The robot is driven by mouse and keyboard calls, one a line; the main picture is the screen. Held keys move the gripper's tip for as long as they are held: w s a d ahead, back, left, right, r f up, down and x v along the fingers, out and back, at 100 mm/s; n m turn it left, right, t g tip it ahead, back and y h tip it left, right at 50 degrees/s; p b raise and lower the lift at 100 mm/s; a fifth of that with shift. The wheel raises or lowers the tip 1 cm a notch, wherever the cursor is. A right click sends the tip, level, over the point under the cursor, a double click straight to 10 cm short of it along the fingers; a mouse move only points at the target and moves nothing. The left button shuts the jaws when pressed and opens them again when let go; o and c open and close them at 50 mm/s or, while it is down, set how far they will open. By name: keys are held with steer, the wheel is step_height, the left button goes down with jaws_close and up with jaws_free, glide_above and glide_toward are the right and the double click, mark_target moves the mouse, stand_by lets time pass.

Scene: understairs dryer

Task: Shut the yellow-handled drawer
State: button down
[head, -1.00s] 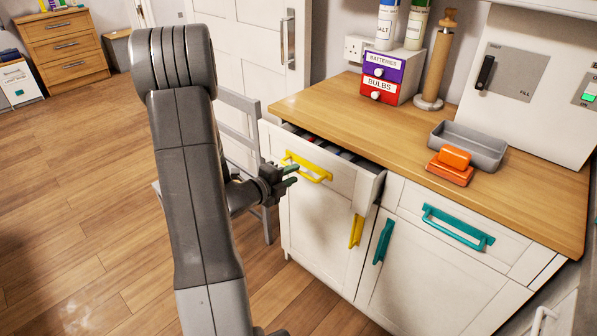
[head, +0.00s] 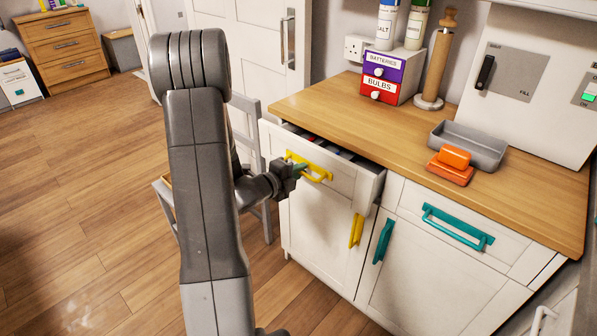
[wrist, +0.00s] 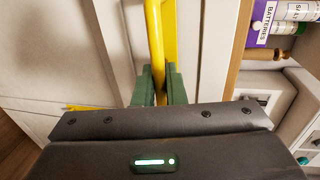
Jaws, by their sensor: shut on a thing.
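The drawer with the yellow handle (head: 318,178) is the upper left drawer of the white cabinet. Its front (head: 343,180) stands out from the cabinet, so it is partly open, and dark contents show in the gap. My gripper (head: 301,169) is at the yellow handle. In the wrist view the yellow handle bar (wrist: 156,45) runs down between the green fingertips (wrist: 157,84), which are shut on it. The fingers hide part of the handle in the head view.
A yellow-handled door (head: 356,230) is below the drawer. To the right are a teal-handled drawer (head: 457,228) and door (head: 383,240). The wooden worktop (head: 345,115) holds a grey tray (head: 470,150) and small drawer boxes (head: 382,80). A grey chair (head: 247,125) stands behind my arm.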

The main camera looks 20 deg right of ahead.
mark_target(315, 160)
steer(key=x, duration=0.2)
steer(key=b+x, duration=0.1)
steer(key=x, duration=0.1)
steer(key=r+b+x, duration=0.1)
steer(key=x, duration=0.2)
steer(key=shift+d, duration=0.15)
steer(key=shift+r, duration=0.2)
steer(key=c, duration=1.6)
jaws_free()
steer(key=shift+d, duration=0.1)
steer(key=v, duration=1.3)
steer(key=shift+a+r, duration=0.1)
steer(key=shift+a, duration=0.3)
steer(key=shift+d, duration=0.1)
